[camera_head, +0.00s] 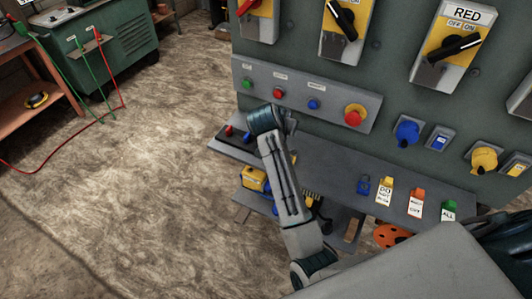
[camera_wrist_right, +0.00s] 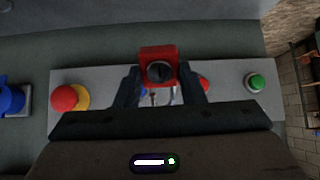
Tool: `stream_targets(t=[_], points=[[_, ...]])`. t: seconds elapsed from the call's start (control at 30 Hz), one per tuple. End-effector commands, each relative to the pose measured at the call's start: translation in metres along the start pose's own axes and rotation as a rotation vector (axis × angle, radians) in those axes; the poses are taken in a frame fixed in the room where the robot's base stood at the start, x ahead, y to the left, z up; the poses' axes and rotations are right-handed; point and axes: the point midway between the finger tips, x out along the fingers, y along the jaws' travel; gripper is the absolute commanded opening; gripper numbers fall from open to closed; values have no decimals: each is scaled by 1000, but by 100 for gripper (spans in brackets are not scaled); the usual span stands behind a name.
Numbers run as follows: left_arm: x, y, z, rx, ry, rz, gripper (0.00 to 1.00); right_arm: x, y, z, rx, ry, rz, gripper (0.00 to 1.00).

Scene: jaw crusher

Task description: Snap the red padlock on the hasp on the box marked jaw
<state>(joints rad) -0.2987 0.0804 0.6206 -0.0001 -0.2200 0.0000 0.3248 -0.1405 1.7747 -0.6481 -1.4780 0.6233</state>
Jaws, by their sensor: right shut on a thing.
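The red padlock (camera_wrist_right: 158,54) is held between the fingertips of my right gripper (camera_wrist_right: 160,88) in the right wrist view. Its dark round face points at the camera, and thin metal bits show below it. In the head view my right arm reaches up to the front of the button strip; its wrist hides most of the gripper and the padlock. Switch boxes with yellow plates and black handles, one (camera_head: 345,32) and another (camera_head: 448,48) with a label reading RED, hang on the green panel. No jaw label or hasp can be made out. My left gripper is out of view.
The button strip (camera_head: 240,75) carries green, red and blue buttons and a red mushroom button (camera_head: 355,114). Below it, a grey shelf (camera_head: 330,172) holds several coloured tags. Blue (camera_head: 407,132) and yellow (camera_head: 484,159) sockets stick out at right. The floor at left is open.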

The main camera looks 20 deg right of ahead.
Motion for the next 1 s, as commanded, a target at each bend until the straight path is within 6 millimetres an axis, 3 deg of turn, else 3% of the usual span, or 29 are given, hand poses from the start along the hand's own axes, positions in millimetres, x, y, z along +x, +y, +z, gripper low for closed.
stream_targets(t=[0.2,0.4,0.6,1.0], points=[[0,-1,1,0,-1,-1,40,-48,37,-89,17,467,25,12],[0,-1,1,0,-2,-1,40,-96,63,-140,25,704,51,12],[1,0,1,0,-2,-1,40,-120,74,-159,29,786,66,12],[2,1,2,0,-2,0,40,-122,75,-160,29,794,68,12]])
